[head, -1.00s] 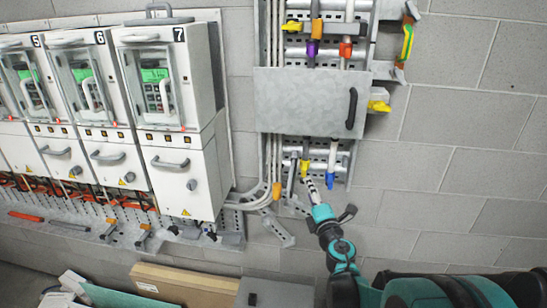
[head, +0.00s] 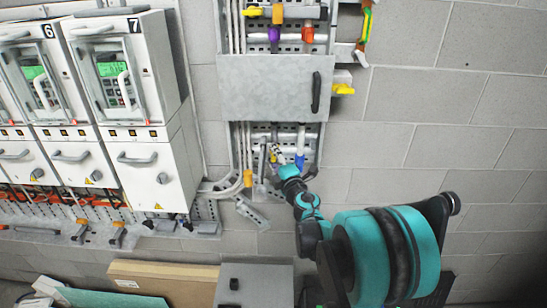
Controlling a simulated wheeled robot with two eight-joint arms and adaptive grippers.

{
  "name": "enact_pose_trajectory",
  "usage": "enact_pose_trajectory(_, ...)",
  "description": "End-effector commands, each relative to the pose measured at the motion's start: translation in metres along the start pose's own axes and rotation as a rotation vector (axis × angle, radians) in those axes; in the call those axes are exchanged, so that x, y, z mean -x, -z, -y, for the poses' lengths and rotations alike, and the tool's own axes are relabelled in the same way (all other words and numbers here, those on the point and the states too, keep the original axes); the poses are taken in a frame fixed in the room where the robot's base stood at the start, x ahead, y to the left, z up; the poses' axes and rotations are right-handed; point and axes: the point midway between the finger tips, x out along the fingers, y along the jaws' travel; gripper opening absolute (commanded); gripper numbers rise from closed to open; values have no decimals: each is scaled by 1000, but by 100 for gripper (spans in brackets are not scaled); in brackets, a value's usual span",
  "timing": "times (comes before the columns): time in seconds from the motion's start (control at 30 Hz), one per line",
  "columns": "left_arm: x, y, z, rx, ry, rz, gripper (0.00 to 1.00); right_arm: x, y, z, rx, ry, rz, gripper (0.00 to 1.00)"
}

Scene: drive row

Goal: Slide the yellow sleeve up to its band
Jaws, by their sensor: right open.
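The yellow sleeve (head: 272,157) is a small piece on a vertical pipe, low in the wall tray and below the grey cover plate (head: 270,88). My right gripper (head: 277,152) is open, right at the yellow sleeve, and partly covers it. I cannot tell whether the fingers touch the sleeve or stand around it. The sleeve's band cannot be made out; the cover plate hides the pipes above. My left gripper is not in view.
An orange piece (head: 248,178) sits on a pipe to the left. Purple (head: 273,36) and red (head: 307,34) sleeves show above the plate. A black handle (head: 316,92) stands out from it. White numbered cabinets (head: 130,80) fill the left. The block wall at right is bare.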

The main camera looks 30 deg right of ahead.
Motion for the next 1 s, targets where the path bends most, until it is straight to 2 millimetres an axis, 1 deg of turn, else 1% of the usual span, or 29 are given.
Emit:
enact_pose_trajectory(0.07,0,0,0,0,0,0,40,0,0,0,0,0,0,47)
enact_pose_trajectory(0.17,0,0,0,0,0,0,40,0,0,0,0,0,0,23)
enact_pose_trajectory(0.2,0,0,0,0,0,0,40,0,0,0,0,0,0,12)
enact_pose_trajectory(0.23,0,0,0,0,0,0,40,0,0,0,0,0,0,4)
enact_pose_trajectory(0.27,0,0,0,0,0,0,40,0,0,0,0,0,0,0)
enact_pose_trajectory(0.4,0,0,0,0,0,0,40,0,0,-1,0,0,0,0)
enact_pose_trajectory(0.47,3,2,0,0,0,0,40,0,0,-6,0,0,0,0)
enact_pose_trajectory(0.57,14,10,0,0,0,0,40,0,0,-26,0,0,0,0)
enact_pose_trajectory(0.7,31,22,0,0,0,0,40,0,0,-60,0,0,0,0)
enact_pose_trajectory(0.8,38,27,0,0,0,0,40,0,0,-76,0,0,0,0)
enact_pose_trajectory(0.9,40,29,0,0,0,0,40,0,0,-84,0,0,0,0)
enact_pose_trajectory(1.0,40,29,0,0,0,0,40,0,0,-85,0,0,1,0)
